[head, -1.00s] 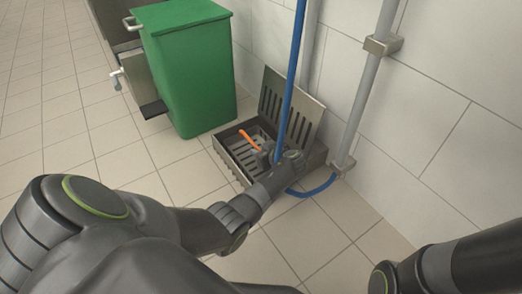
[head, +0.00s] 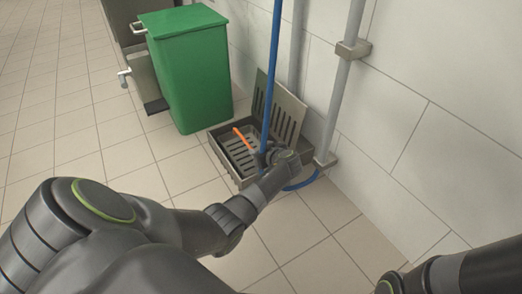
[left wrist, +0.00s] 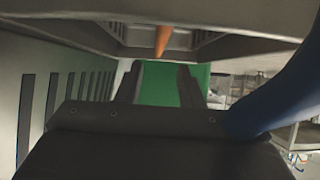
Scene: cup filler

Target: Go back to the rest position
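My left gripper (head: 261,158) is at a metal floor box (head: 225,160) with a slotted interior. It is low over the box's near right side, next to a blue hose (head: 270,80). In the left wrist view the two dark fingers (left wrist: 160,85) stand apart with nothing between them but the distant green of a bin. An orange stick-like thing (head: 243,138) stands in the box, beyond the fingers; it also shows at the top of the left wrist view (left wrist: 162,40). My right arm enters at the lower right; its gripper is out of view.
The slotted lid (head: 288,108) stands open against the wall. The hose (left wrist: 285,90) passes close beside my left gripper. A green bin (head: 190,75) stands behind the box, and a grey pipe (head: 343,80) runs up the wall. The tiled floor at left is clear.

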